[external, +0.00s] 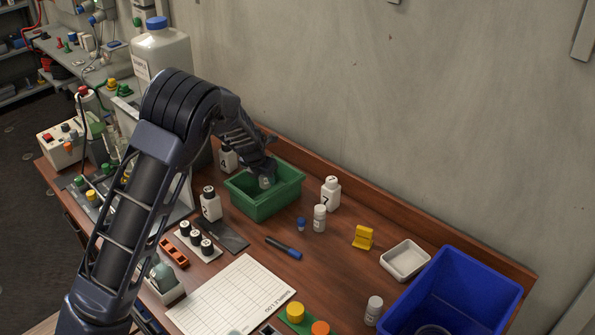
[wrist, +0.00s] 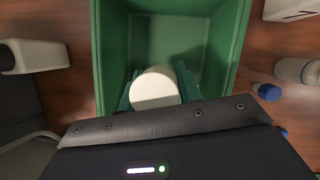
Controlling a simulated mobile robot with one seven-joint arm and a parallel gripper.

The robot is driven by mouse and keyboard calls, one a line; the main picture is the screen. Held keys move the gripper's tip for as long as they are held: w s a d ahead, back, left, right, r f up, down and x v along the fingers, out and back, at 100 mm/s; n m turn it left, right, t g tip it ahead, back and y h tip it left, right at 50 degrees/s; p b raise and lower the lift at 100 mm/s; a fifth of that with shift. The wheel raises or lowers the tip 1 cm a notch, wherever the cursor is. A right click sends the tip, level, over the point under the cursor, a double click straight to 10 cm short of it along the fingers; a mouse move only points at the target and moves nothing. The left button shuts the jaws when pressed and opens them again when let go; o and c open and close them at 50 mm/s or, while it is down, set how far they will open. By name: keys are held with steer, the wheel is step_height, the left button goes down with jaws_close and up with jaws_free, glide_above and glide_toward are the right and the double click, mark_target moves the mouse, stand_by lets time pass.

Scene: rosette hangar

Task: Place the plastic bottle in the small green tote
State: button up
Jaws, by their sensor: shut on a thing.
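The small green tote (external: 262,208) stands on the wooden bench near the back ledge. My gripper (external: 264,173) reaches down into it from above. The plastic bottle (wrist: 154,88) is pale and shows end-on between my fingers in the wrist view, with the tote's green walls (wrist: 228,45) around it. My gripper (wrist: 157,90) is shut on the bottle. In the external view only a small whitish part of the bottle (external: 266,182) shows below my fingers, inside the tote's rim. I cannot tell whether it touches the tote's floor.
A small white vial (external: 319,218) stands at right. A large blue bin (external: 478,280) and a white tray (external: 405,260) lie further right.

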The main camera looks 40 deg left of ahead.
steer(key=shift+f, duration=2.45)
steer(key=shift+f, duration=0.15)
steer(key=o, duration=1)
steer(key=shift+c, duration=0.2)
